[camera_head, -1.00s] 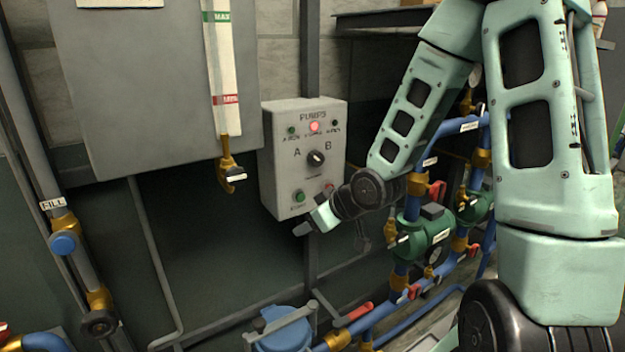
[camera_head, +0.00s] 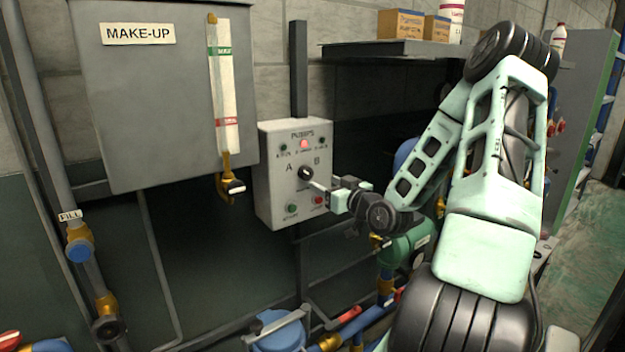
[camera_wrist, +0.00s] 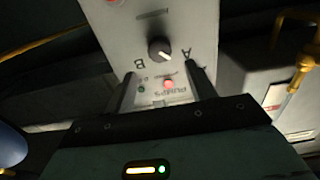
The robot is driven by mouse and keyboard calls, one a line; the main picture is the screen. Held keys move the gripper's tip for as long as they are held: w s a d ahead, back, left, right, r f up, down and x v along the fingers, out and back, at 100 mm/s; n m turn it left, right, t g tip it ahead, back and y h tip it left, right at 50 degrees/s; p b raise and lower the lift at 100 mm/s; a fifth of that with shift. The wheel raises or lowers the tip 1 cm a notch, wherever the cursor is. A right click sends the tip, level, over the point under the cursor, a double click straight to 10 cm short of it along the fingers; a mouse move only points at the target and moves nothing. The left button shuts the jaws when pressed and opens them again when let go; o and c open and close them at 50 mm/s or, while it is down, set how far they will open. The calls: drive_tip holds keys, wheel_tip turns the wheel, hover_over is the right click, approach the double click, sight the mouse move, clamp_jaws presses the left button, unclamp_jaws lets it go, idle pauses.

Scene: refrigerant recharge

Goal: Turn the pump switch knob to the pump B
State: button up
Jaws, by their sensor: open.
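The pump switch knob (camera_head: 306,174) is black with a pale mark. It sits between the letters A and B on the grey PUMPS box (camera_head: 269,190). In the wrist view the panel appears upside down, with the knob (camera_wrist: 160,50) between A on the right and B on the left. My gripper (camera_head: 322,189) is in front of the panel, just right of and below the knob. In the wrist view my gripper (camera_wrist: 159,70) is open and empty, its fingers apart with the knob lying beyond their tips.
A red lamp (camera_head: 304,143) glows above the knob. A green button (camera_head: 292,209) and a red button (camera_head: 318,200) sit below it. The MAKE-UP tank (camera_head: 160,90) hangs at left, with a brass valve (camera_head: 228,187). Pipes and a green pump (camera_head: 405,247) are lower right.

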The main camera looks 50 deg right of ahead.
sight(309, 174)
drive_tip(key=x, duration=0.7)
drive_tip(key=shift+w+d, duration=0.1)
drive_tip(key=shift+w, duration=0.3)
drive_tip(key=shift+s, duration=0.1)
drive_tip(key=c, duration=0.9)
drive_tip(key=shift+r+m+p, duration=0.1)
drive_tip(key=shift+m+p, duration=0.7)
drive_tip(key=shift+m, duration=0.3)
drive_tip(key=shift+c, duration=0.2)
drive_tip(key=shift+m+p, duration=0.35)
drive_tip(key=shift+m, duration=0.75)
drive_tip(key=m+p, duration=0.2)
drive_tip(key=m, duration=0.1)
drive_tip(key=shift+m, duration=0.8)
